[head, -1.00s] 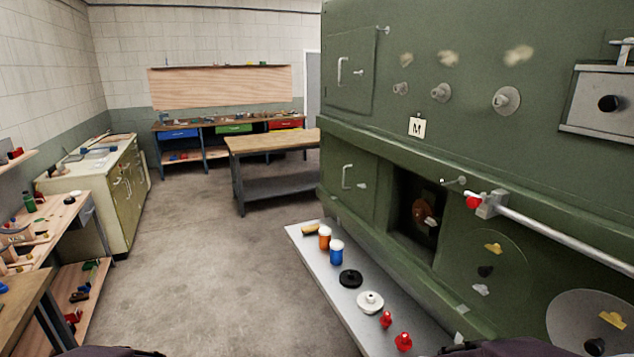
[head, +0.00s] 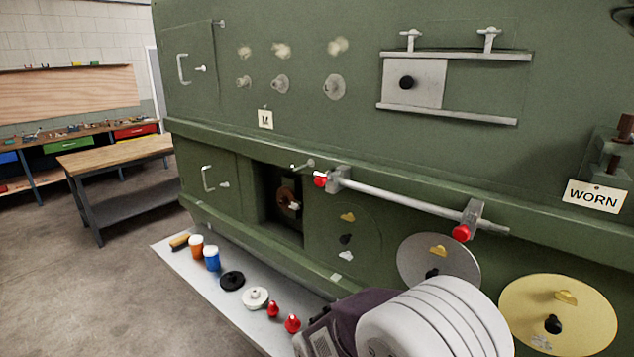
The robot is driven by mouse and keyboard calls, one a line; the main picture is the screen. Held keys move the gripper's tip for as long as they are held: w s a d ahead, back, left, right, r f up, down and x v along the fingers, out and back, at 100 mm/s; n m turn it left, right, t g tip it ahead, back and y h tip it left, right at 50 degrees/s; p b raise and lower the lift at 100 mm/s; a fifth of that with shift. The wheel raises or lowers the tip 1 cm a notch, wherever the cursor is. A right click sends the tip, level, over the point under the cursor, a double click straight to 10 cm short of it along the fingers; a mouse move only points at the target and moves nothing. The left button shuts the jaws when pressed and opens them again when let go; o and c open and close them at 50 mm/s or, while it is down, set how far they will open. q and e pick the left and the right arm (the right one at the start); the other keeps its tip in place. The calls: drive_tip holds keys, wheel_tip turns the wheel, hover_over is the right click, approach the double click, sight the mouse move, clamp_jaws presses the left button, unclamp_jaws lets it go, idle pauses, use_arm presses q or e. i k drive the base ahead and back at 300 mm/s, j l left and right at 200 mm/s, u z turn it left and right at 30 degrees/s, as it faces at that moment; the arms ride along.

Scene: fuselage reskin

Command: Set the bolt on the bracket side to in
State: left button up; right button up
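A long grey rod (head: 400,200) runs along the green fuselage wall through two grey brackets, one at its left end (head: 339,179) and one near its right end (head: 471,216). A red knob (head: 320,181) sits by the left bracket and another red knob (head: 461,233) by the right one. A rusty brown bolt-like part (head: 626,126) stands in a dark green bracket (head: 605,150) at the far right, above a WORN tag (head: 595,196). I cannot tell which of these is the named bolt. Neither gripper is in view; only parts of my arm show at the bottom.
A sliding grey panel (head: 425,84) sits in rails with two T-handles above. An open recess (head: 268,205) lies left of the rod. Round discs (head: 557,335) are on the lower wall. Open floor (head: 95,300) is at left.

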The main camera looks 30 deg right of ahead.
sight(461, 232)
drive_tip(key=z, duration=2.05)
